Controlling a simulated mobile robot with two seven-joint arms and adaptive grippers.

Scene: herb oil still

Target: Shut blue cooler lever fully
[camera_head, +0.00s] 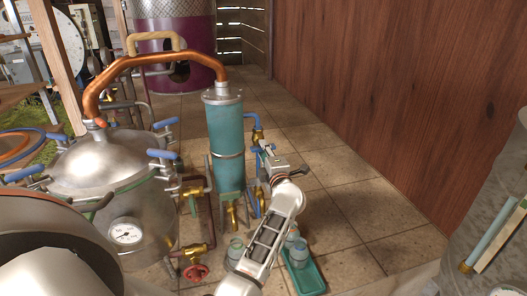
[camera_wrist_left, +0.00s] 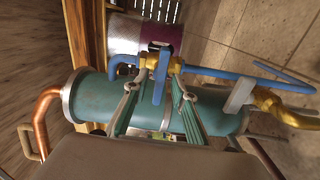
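A brass valve (camera_wrist_left: 174,66) on a blue pipe (camera_wrist_left: 215,76) carries the blue lever (camera_wrist_left: 160,83), which points down in that view. My left gripper (camera_head: 266,156) is beside the cooler's right side, near the blue pipe (camera_head: 252,120). In the wrist view my left gripper (camera_wrist_left: 162,94) is open, its fingers on either side of the lever with gaps visible. The lever is hard to make out in the head view. My right gripper is not in view.
The metal still pot (camera_head: 100,165) with blue-handled clamps stands to the left, its copper pipe (camera_head: 150,62) arching to the cooler. A red valve wheel (camera_head: 196,272) is low in front. A green tray (camera_head: 306,278) with jars sits beside my arm. Tiled floor is clear to the right.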

